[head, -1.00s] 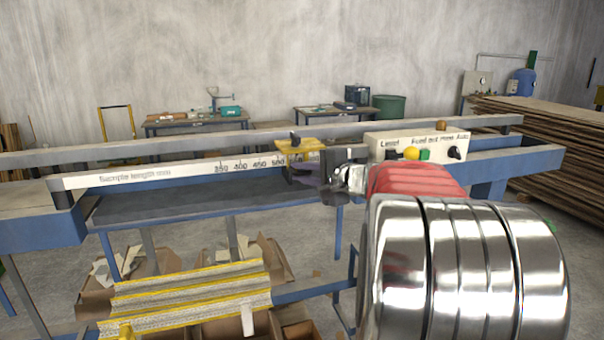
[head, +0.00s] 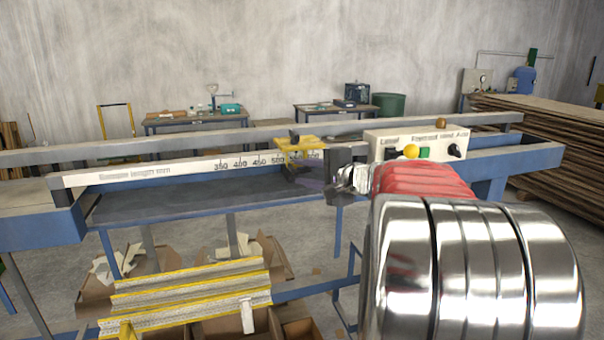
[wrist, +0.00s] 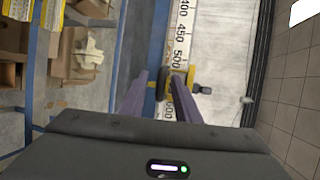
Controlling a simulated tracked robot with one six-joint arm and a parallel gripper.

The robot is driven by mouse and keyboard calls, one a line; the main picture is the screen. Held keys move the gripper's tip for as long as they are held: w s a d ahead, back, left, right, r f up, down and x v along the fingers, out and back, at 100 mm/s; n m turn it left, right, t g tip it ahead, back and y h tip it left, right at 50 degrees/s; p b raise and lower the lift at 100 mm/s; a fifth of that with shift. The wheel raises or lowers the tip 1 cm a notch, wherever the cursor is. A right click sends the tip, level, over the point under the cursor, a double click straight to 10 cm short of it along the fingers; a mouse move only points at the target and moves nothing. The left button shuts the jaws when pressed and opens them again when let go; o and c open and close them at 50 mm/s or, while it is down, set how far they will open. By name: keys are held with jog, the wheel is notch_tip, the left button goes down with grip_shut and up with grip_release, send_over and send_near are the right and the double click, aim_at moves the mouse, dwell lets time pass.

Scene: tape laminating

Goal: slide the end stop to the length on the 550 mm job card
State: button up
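The yellow end stop (head: 300,145) with a dark knob sits on the rail with the sample length scale (head: 190,167), just right of the 500 mark. In the wrist view the stop (wrist: 176,82) lies between the 500 and 600 marks; its body hides the marks between. My gripper (wrist: 162,98) is open, its two purple fingers apart on either side of the stop. I cannot tell whether either finger touches it. In the head view the fingers are partly hidden behind my wrist. I cannot make out a job card.
A control box (head: 415,146) with a yellow button, a green button and a black knob stands right of the stop, close to my wrist. A second rail (head: 200,138) runs behind. Yellow-edged strips (head: 190,293) and cardboard boxes (head: 210,325) lie below the scale rail.

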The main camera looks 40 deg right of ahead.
jog(key=v, duration=1.2)
jog(key=shift+s, duration=0.25)
jog(key=shift+a, duration=0.15)
jog(key=a+f+n+g+y, duration=0.25)
jog(key=a+f, duration=0.25)
jog(key=a, duration=0.6)
jog(key=a+f+n+g+y, duration=0.1)
jog(key=a+f+n+g, duration=0.3)
jog(key=a, duration=0.7)
jog(key=s+a+f+n+g+h, duration=0.3)
jog(key=s+a+f+n+h, duration=0.1)
jog(key=s+a+f+n, duration=0.6)
jog(key=s+a+n, duration=0.2)
jog(key=s, duration=0.2)
jog(key=shift+f, duration=0.2)
jog(key=shift+s+a+g, duration=0.1)
jog(key=shift+a+g, duration=0.05)
jog(key=shift+g, duration=0.1)
jog(key=shift+s, duration=0.1)
